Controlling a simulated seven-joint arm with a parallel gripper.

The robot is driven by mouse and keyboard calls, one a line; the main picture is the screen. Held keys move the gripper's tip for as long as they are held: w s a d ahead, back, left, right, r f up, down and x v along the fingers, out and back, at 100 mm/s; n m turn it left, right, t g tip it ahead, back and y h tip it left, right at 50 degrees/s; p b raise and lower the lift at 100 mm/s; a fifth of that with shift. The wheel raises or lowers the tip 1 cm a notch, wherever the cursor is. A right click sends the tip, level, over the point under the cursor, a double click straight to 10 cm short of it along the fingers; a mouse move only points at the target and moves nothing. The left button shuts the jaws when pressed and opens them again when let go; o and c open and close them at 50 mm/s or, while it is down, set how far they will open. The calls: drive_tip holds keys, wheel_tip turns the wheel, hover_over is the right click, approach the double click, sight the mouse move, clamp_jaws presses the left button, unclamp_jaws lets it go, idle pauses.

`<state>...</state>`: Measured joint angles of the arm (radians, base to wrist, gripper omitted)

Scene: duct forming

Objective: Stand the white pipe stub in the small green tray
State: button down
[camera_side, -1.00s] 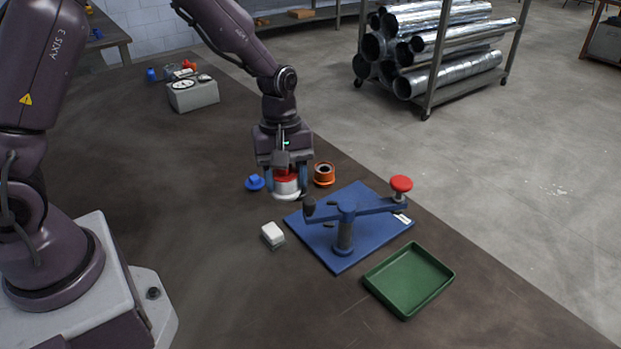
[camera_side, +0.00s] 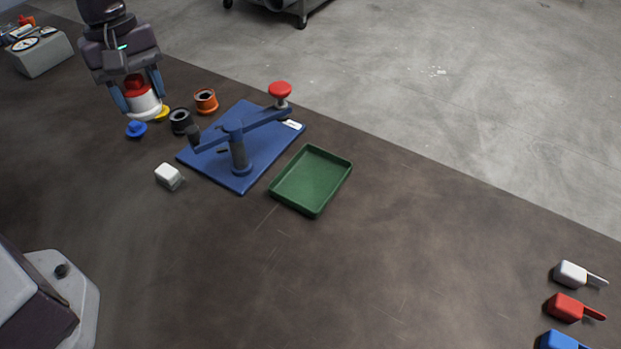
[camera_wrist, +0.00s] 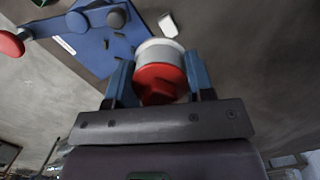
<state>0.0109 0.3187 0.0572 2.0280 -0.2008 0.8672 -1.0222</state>
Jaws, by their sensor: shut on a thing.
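My gripper (camera_side: 138,92) is shut on the white pipe stub (camera_side: 144,105), its blue fingers on either side. A red part (camera_side: 134,84) sits at the stub's upper end. In the wrist view the stub (camera_wrist: 160,50) is between the fingers of my gripper (camera_wrist: 160,75), with the red part (camera_wrist: 158,82) nearest the camera. The stub looks upright; its height above the bench is hard to tell. The small green tray (camera_side: 312,181) lies empty on the bench, well to the right of my gripper, beyond the blue-based stand.
The blue stand (camera_side: 238,150) with a red-knobbed arm (camera_side: 280,90) lies between stub and tray. Near my gripper are a black ring (camera_side: 181,121), an orange ring (camera_side: 205,101), a blue piece (camera_side: 136,129) and a yellow piece (camera_side: 161,112). A white block (camera_side: 168,176) lies in front.

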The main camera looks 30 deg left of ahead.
drive_tip(key=w+d+n, duration=0.2)
drive_tip(key=d+n, duration=0.2)
drive_tip(key=d, duration=1.1)
hover_over(314, 183)
drive_tip(key=shift+t, duration=0.3)
drive_tip(key=f, duration=1.5)
drive_tip(key=shift+a+f, duration=0.3)
drive_tip(key=shift+f, duration=1.5)
drive_tip(key=shift+f, duration=0.15)
drive_tip(key=shift+c, duration=2.4)
unclamp_jaws()
